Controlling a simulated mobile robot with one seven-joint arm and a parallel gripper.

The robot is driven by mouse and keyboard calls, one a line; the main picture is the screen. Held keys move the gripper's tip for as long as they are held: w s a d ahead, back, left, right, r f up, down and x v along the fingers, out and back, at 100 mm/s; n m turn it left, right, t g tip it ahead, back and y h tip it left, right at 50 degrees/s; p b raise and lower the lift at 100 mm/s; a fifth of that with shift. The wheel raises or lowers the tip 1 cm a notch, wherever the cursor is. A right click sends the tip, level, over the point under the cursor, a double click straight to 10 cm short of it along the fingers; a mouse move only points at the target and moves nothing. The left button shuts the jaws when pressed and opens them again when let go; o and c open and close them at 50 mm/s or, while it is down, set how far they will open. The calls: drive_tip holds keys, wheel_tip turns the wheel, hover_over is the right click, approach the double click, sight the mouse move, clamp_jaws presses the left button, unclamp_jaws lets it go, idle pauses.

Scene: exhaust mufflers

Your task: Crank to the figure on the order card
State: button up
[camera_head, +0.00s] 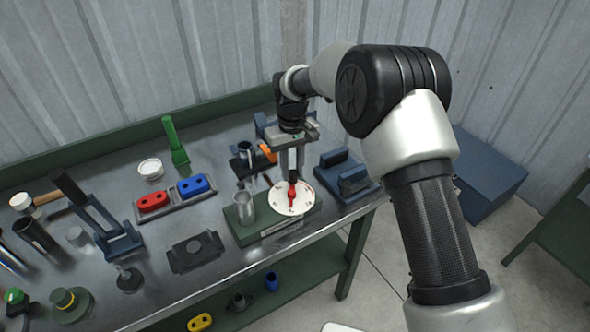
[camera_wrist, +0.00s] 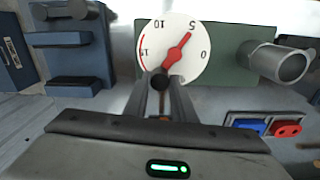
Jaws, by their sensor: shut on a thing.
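A white round dial (camera_head: 303,197) stands on a green base (camera_head: 247,237) near the bench's right end. In the wrist view the dial (camera_wrist: 199,62) appears upside down, with 0, 5 and 10 legible and a red arc at its high end. Its red pointer (camera_wrist: 178,51) points at about 5. My gripper (camera_head: 291,176) is over the dial; its fingers (camera_wrist: 161,88) are shut at a dark round knob (camera_wrist: 160,77) by the dial's edge. The fingers partly hide the knob. I cannot make out an order card with a readable figure.
A metal cylinder (camera_head: 244,207) stands left of the dial on the same base. Blue blocks (camera_head: 345,175) stand close on the right. A tray with a red block (camera_head: 152,201) and a blue block (camera_head: 193,186) lies left. A dark plate (camera_head: 194,251) lies at the front.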

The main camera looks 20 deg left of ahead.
sight(292, 173)
drive_tip(key=shift+a+n, duration=0.15)
drive_tip(key=shift+n, duration=0.25)
drive_tip(key=o, duration=1.1)
drive_tip(key=shift+c, duration=0.2)
wheel_tip(292, 173, up, 18)
drive_tip(key=shift+f, duration=0.25)
